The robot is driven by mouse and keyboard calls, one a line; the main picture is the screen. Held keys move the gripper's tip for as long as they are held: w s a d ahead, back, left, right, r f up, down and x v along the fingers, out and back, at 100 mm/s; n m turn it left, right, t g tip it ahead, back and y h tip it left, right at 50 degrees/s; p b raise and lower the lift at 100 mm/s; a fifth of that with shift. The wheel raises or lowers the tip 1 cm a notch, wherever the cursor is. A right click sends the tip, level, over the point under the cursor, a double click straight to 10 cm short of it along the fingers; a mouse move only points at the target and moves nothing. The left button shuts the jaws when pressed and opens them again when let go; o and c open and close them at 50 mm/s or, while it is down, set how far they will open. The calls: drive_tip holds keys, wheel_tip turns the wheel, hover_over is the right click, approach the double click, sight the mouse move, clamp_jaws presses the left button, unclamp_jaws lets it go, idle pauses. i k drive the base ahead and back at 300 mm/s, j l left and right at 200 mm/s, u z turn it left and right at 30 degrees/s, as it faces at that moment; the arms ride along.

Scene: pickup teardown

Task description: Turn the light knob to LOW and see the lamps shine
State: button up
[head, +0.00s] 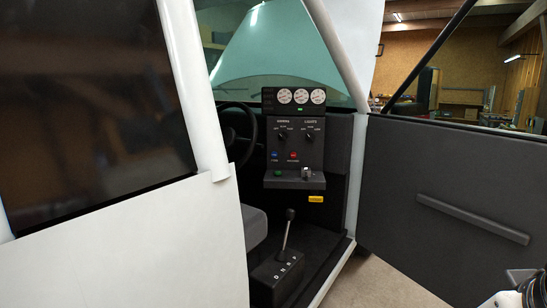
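The light knob (309,136) is a small dark rotary knob on the right of the black dash panel (270,152), under a label that reads LIGHTS. Small position marks surround it, too small to read surely, and I cannot tell where its pointer stands. A similar knob (282,136) sits to its left under another label. The lamps are not in view. A white and dark piece at the lower right corner may be part of my arm. My gripper's fingers do not show, and nothing touches the knob.
The open grey door (450,190) stands at the right, and a white pillar (356,165) borders the doorway. A gear lever (287,228) rises from the floor below the panel. A steering wheel (238,130) is left of the panel. The doorway before the panel is clear.

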sight(310, 136)
drive_tip(key=i+z, duration=0.1)
drive_tip(key=i, duration=0.5)
drive_tip(key=i+j+z, duration=0.1)
drive_tip(key=i, duration=0.5)
drive_tip(key=i+j+z, duration=0.15)
drive_tip(key=i, duration=0.4)
drive_tip(key=j, duration=0.1)
